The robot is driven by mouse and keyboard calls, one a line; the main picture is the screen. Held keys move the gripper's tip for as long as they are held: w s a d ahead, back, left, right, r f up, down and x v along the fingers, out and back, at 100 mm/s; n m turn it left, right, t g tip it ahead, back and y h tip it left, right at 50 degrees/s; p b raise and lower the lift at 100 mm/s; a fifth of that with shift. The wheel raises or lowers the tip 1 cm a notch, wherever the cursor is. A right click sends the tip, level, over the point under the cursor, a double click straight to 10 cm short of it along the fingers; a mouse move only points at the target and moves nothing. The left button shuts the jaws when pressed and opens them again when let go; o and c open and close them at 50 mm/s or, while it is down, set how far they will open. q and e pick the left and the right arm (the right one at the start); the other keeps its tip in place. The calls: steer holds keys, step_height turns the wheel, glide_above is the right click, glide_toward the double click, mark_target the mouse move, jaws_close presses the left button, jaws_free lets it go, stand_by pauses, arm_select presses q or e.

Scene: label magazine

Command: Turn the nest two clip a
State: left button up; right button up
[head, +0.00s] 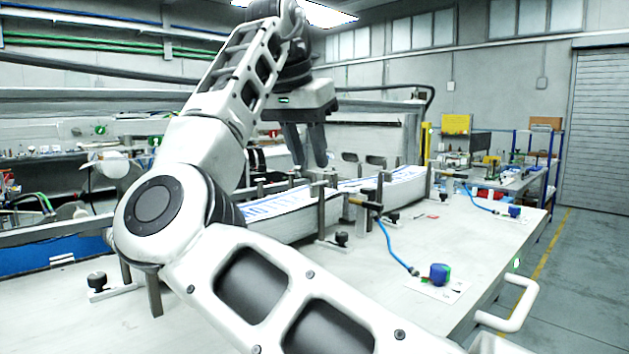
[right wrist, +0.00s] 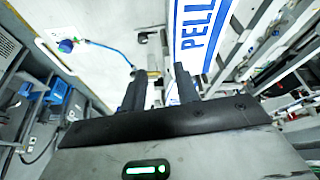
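My right gripper (head: 311,161) hangs fingers down above the long stack of labels (head: 405,184). Its two fingers are apart, with nothing held between them. In the right wrist view, my right gripper (right wrist: 160,72) also shows open, with the blue-printed label stack (right wrist: 207,22) on its right. Several upright posts with black knobs (head: 341,239) stand along the stack. A dark fitting with a brass-coloured part (head: 366,204) sits beside the stack at the end of a blue hose. I cannot tell which part is nest two clip a. My left gripper is not in view.
A blue and green knob (head: 440,273) on a white plate ends the blue hose (head: 393,250). A second blue knob (head: 514,212) stands farther right. The pale bench top (head: 460,235) is clear between them. A white handle (head: 515,305) juts from the bench's right edge.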

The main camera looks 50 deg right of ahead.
mark_target(319, 189)
steer(key=x, duration=0.5)
steer(key=shift+f, duration=0.3)
